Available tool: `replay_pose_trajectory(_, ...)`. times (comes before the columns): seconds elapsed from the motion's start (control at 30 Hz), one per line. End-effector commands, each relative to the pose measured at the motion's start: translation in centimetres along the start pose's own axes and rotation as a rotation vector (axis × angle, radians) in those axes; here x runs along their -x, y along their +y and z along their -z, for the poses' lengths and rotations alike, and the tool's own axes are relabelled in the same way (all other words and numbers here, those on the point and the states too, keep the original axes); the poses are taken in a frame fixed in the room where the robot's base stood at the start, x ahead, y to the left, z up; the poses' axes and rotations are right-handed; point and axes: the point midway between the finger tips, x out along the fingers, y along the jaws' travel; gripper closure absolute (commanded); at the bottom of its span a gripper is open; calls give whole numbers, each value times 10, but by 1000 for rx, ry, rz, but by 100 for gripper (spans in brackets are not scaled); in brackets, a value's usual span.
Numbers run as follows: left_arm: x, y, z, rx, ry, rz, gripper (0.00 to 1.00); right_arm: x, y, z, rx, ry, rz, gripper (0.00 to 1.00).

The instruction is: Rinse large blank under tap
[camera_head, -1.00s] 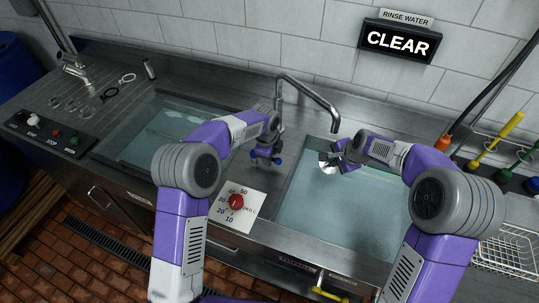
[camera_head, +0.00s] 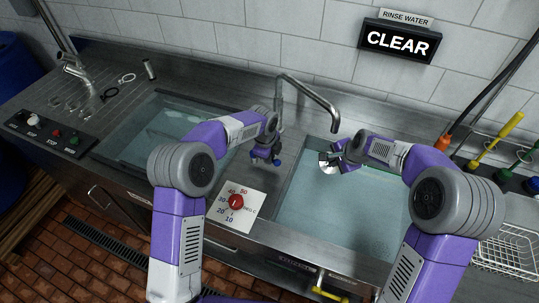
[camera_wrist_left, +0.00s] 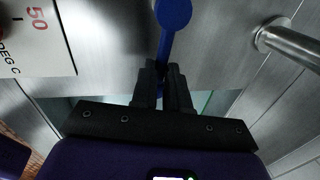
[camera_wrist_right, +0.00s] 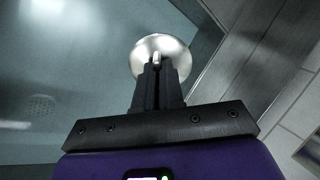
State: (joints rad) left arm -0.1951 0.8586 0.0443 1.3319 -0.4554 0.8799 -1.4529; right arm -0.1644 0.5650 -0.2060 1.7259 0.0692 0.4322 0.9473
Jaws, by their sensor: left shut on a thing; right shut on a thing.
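The large blank (camera_head: 328,168), a shiny round silver disc, is in my right gripper (camera_head: 335,158) over the back left part of the right basin. In the right wrist view the blank (camera_wrist_right: 162,50) sticks out past the shut fingers (camera_wrist_right: 157,80). The tap (camera_head: 308,90) arches over from behind, its spout end (camera_head: 335,122) above the blank; I see no clear water stream. My left gripper (camera_head: 264,158) is at the deck left of this basin, shut on a blue lever. The lever (camera_wrist_left: 174,15) shows in the left wrist view, its lower part hidden between the fingers (camera_wrist_left: 163,85).
A red dial (camera_head: 236,201) on a white scale plate is in front of my left gripper. The right basin (camera_head: 345,215) and left basin (camera_head: 160,130) hold water. A wall sign (camera_head: 398,41) reads CLEAR. Brushes (camera_head: 495,140) and a wire basket (camera_head: 505,247) are at right.

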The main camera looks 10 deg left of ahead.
Motion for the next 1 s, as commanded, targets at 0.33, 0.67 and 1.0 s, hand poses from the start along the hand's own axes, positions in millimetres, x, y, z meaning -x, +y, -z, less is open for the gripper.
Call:
replay_pose_trajectory(0.33,3,13,-2,-221,45,2,100,0,0,0,0,0,1,100)
replay_pose_trajectory(0.67,3,13,-2,-223,45,2,75,0,0,0,0,0,1,100)
replay_pose_trajectory(1.0,3,13,-2,-222,44,1,60,0,0,0,0,0,1,100)
